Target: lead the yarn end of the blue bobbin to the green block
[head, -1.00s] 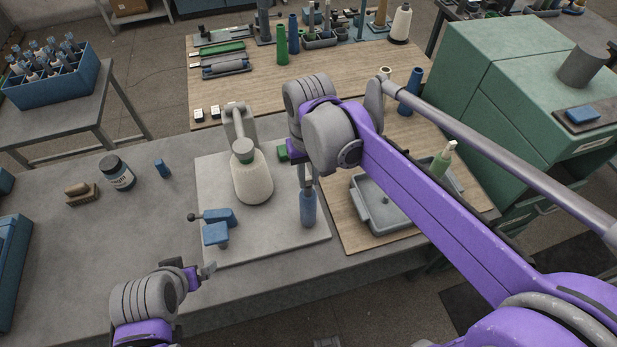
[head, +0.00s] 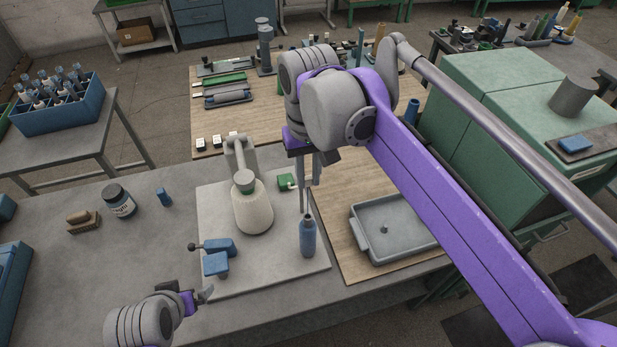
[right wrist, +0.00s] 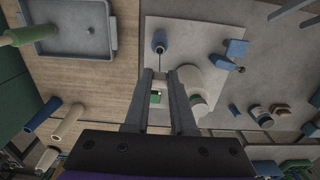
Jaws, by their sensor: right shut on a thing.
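The blue bobbin (head: 307,240) stands upright near the right edge of the pale board; the right wrist view also shows it (right wrist: 159,42). My right gripper (head: 309,188) is above the bobbin, pointing down, its fingers apart from the bobbin body. A thin yarn end (right wrist: 160,64) runs from the bobbin top to the fingertips, which are shut on it. The green block (head: 286,181) sits on the board behind and left of the bobbin; it shows between the fingers in the right wrist view (right wrist: 155,98). My left gripper (head: 205,294) is low at the front, away from these; its jaw state is unclear.
A white cone (head: 252,208) on a grey stand is left of the bobbin. Blue clamp-like parts (head: 219,246) lie at the board's front left. A grey tray (head: 385,250) is on the wooden mat at right. Bare board lies between bobbin and cone.

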